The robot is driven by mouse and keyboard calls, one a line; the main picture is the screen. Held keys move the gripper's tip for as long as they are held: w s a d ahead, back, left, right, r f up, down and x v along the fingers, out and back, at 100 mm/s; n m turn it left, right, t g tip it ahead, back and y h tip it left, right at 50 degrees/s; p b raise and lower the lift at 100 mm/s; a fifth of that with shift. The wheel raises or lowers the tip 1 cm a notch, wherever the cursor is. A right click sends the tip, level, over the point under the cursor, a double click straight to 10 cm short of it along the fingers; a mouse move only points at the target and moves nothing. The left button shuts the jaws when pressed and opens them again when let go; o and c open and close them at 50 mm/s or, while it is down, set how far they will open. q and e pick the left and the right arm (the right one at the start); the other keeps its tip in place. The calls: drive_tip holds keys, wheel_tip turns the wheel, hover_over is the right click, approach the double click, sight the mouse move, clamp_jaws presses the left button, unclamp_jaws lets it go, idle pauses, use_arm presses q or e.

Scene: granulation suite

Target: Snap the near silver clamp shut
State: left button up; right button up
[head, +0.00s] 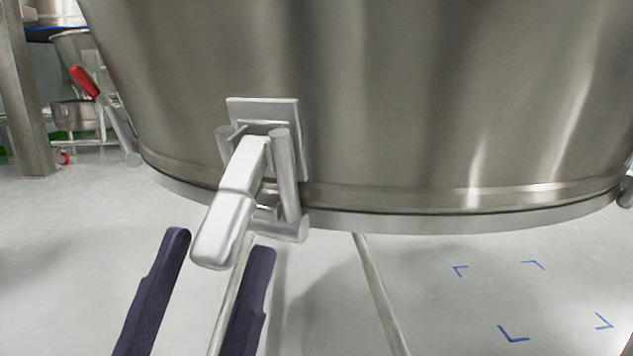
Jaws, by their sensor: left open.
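The near silver clamp (228,210) is mounted on a square plate (291,112) on the front wall of a large steel vessel (400,100). Its lever handle sticks out toward me and slants down to the left, away from the vessel wall. Its side links (286,180) reach down to the vessel's bottom rim. My left gripper (219,242) is open, with its two dark fingers below and on either side of the handle's end. I cannot tell whether a finger touches the handle. My right gripper is not in view.
Another clamp with a red handle (84,81) sits at the vessel's left side. Part of a fitting (627,190) shows at the right edge. Thin metal rods (378,290) run below the vessel. A steel post (24,100) stands at left. Blue corner marks (513,335) lie on open white floor.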

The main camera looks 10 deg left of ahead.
sight(233, 193)
use_arm(q)
drive_tip(key=x, duration=0.6)
drive_tip(key=shift+s+r+b, duration=0.1)
drive_tip(key=shift+r+b, duration=0.1)
drive_tip(key=shift+b, duration=0.2)
drive_tip(key=shift+w+r, duration=0.3)
drive_tip(key=shift+w, duration=0.1)
drive_tip(key=shift+s, duration=0.15)
drive_tip(key=shift+c, duration=0.6)
clamp_jaws()
